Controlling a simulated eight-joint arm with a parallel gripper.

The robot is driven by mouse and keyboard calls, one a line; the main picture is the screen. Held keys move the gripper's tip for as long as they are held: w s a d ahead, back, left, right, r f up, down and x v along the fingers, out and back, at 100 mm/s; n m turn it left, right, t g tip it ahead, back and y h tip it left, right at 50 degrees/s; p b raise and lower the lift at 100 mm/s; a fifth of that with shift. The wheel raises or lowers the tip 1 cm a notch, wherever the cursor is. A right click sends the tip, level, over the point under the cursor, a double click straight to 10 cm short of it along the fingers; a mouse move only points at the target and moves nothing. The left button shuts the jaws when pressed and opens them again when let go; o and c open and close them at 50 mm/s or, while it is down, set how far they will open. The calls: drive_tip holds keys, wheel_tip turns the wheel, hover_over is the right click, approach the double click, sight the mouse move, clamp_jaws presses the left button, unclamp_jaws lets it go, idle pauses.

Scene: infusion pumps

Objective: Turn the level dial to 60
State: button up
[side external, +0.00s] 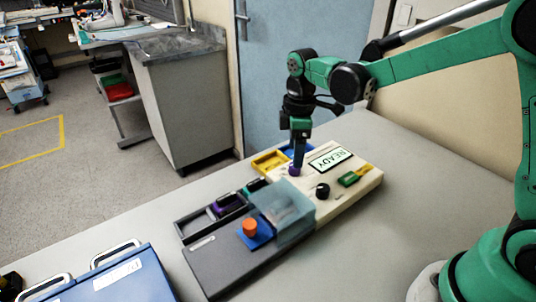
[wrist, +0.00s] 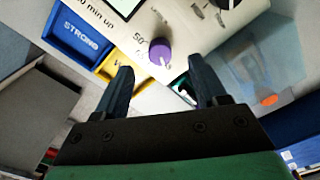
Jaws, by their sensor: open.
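A purple dial (wrist: 160,52) with a pale pointer mark sits on the cream panel (wrist: 190,25); a printed "50" shows beside it in the wrist view. The dial (side external: 294,171) also shows in the side view, partly hidden by my gripper (side external: 297,167). My gripper (wrist: 161,75) is open and points down at the panel, with its two fingers apart on either side of the dial in the wrist picture. I cannot tell whether they touch it. A black knob (side external: 322,190) stands farther right on the panel; I cannot read its scale.
A READY display (side external: 330,158) and green lever (side external: 349,179) are on the panel. A clear cover (side external: 284,208) and orange button (side external: 250,227) stand left. Yellow (side external: 263,163) and blue (wrist: 82,32) bins lie behind. A blue case (side external: 115,276) is at front left.

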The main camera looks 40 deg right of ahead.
drive_tip(key=shift+f, duration=1.85)
clamp_jaws()
drive_tip(key=m, duration=0.4)
drive_tip(key=shift+m, duration=2.3)
